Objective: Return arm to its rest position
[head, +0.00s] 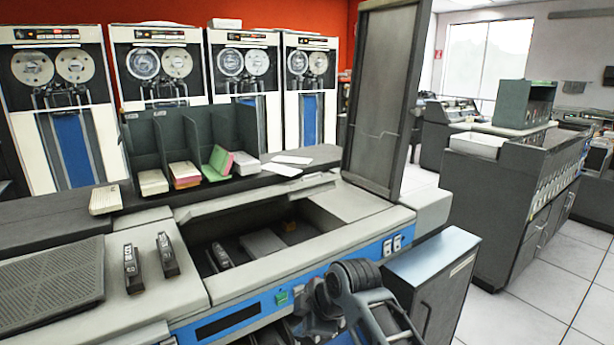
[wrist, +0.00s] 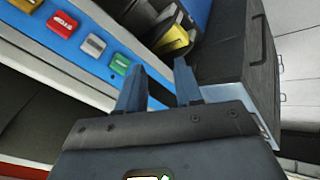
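My gripper (wrist: 158,68) shows in the wrist view with its two blue-grey fingers apart and nothing between them. It is beside the blue front panel (wrist: 95,45) of the card machine, with a dark side cabinet (wrist: 235,45) to its right. In the head view my folded arm (head: 355,295) is low at the bottom middle, in front of the machine's blue panel (head: 235,312). The fingers cannot be made out clearly in the head view.
The card machine (head: 330,200) has an open bay and a raised dark lid (head: 383,100). Card stacks (head: 185,175) stand in a dark rack on its rear shelf. A low cabinet (head: 432,270) is close to my arm's right. Tiled floor (head: 530,300) is clear further right.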

